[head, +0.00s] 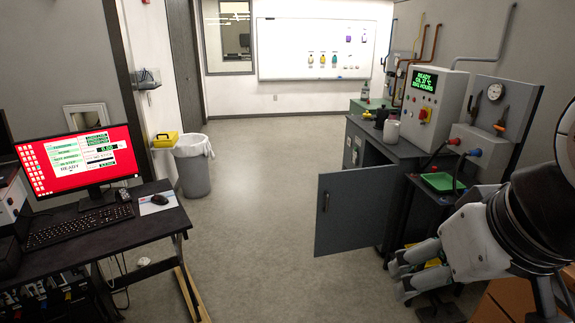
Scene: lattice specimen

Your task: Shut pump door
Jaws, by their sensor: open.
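The grey pump door (352,210) stands swung open from the dark cabinet (372,150) at right of centre in the head view. It has a small dark handle near its left edge. Part of the cabinet's opening shows above and behind the door. My gripper (400,272) is open at the lower right, in front of and to the right of the door's lower right part. Its pale fingers point left, and no object is clearly held between them. I cannot tell whether a finger touches the door.
A control box (428,98) with a green display stands on the cabinet, with bottles beside it. A green tray (440,182) lies to the right. A desk with a red-screened monitor (80,158) and a grey bin (193,168) are at left. The middle floor is clear.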

